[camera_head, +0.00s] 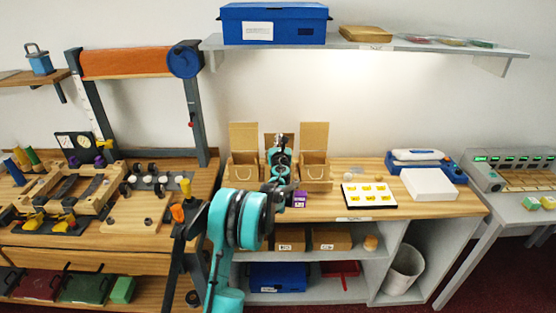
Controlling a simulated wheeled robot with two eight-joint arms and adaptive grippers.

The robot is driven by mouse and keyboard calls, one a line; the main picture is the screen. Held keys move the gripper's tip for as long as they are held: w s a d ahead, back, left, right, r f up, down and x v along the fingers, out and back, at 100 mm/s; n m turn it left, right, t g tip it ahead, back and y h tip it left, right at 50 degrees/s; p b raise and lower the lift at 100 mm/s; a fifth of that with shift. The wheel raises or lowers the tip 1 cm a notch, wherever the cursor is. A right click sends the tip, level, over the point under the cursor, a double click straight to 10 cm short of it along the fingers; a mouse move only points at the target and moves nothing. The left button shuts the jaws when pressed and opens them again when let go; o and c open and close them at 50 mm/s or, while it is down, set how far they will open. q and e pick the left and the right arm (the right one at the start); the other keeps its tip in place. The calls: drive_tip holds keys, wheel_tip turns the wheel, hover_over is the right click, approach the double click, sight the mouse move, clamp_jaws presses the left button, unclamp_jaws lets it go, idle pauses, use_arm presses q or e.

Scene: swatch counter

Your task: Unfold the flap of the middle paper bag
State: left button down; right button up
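Several tan paper bags stand in a row on the wooden counter. The left bag (244,171) and the right bag (316,172) each show a tall upright flap at the back and a small handle in front. The middle paper bag (268,141) is mostly hidden behind my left arm and gripper; only brown slivers of it show at the sides. My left gripper (280,146) is in front of the middle bag, overlapping it in view. Its fingers are too small to tell open from shut, and I cannot tell whether it touches the flap. My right gripper is out of view.
A small purple box (299,199) stands close to my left wrist. A white board with yellow swatches (369,195) and a white box (429,185) lie to the right. A shelf (365,43) with a blue box (274,23) hangs above. Wooden fixtures fill the left table.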

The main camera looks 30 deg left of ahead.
use_arm(q)
drive_tip(key=shift+w+a+r+p, duration=0.2)
drive_tip(key=shift+w+a+r, duration=0.25)
drive_tip(key=shift+w, duration=0.3)
drive_tip(key=shift+w+a+r+p, duration=0.2)
drive_tip(key=shift+w+a+r, duration=0.1)
drive_tip(key=shift+w+a, duration=0.3)
drive_tip(key=shift+r+x, duration=0.2)
drive_tip(key=shift+x, duration=1.4)
drive_tip(key=shift+w+d, duration=0.1)
drive_tip(key=b+v, duration=0.1)
drive_tip(key=v, duration=0.9)
